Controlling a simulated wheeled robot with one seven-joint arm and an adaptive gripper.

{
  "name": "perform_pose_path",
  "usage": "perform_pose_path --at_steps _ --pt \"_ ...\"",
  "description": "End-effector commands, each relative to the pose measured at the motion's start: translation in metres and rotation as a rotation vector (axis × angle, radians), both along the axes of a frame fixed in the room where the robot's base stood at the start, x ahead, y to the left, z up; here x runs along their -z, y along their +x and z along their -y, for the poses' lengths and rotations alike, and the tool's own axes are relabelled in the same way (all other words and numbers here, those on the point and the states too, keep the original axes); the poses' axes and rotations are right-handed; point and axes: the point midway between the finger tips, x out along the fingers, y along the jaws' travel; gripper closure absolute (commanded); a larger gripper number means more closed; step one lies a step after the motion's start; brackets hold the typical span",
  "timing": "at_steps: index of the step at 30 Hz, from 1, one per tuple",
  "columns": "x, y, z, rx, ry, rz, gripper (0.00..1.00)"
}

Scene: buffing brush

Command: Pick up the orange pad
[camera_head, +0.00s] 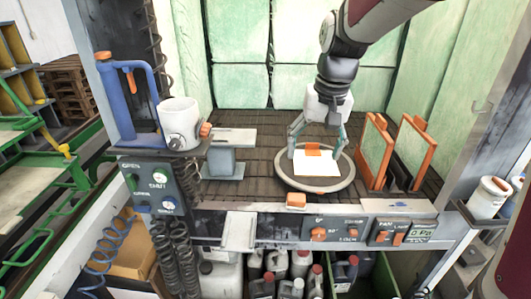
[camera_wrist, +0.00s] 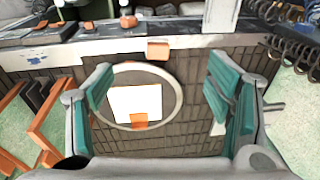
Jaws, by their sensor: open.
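My gripper (camera_head: 315,152) is open and empty, its fingers pointing down over the round plate (camera_head: 283,183). In the wrist view my gripper (camera_wrist: 160,85) has its two green fingers wide apart. A white square sheet (camera_head: 316,168) lies inside the plate's ring, with an orange piece (camera_head: 313,151) at its far edge. The orange piece (camera_wrist: 139,121) also shows between the fingers in the wrist view. A separate small orange block (camera_head: 297,199) sits at the bench's front edge; it shows in the wrist view (camera_wrist: 158,50) beyond the ring. Which one is the orange pad I cannot tell.
Two orange-framed panels (camera_head: 376,152) stand upright close to the right of the plate. A grey metal stand (camera_head: 226,160) is to the left. A white cup (camera_head: 178,122) and blue holder stand farther left. Control boxes line the front edge.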

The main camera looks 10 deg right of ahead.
Motion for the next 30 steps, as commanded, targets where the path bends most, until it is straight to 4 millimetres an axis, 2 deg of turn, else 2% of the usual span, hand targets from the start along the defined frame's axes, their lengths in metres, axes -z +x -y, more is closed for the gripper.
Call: perform_pose_path --at_steps 1,3,6,10,17,27,30 --pt "0.018 0.018 -0.001 0.01 -0.008 -0.027 0.27" --pt "0.037 0.036 -0.001 0.027 -0.019 -0.055 0.27" --pt "0.062 0.058 -0.001 0.044 -0.036 -0.088 0.27" --pt "0.085 0.076 -0.002 0.059 -0.053 -0.116 0.27" --pt "0.108 0.087 -0.002 0.069 -0.067 -0.135 0.27" --pt "0.167 0.086 -0.001 0.071 -0.067 -0.136 0.27" --pt "0.179 0.086 -0.001 0.07 -0.066 -0.135 0.27"
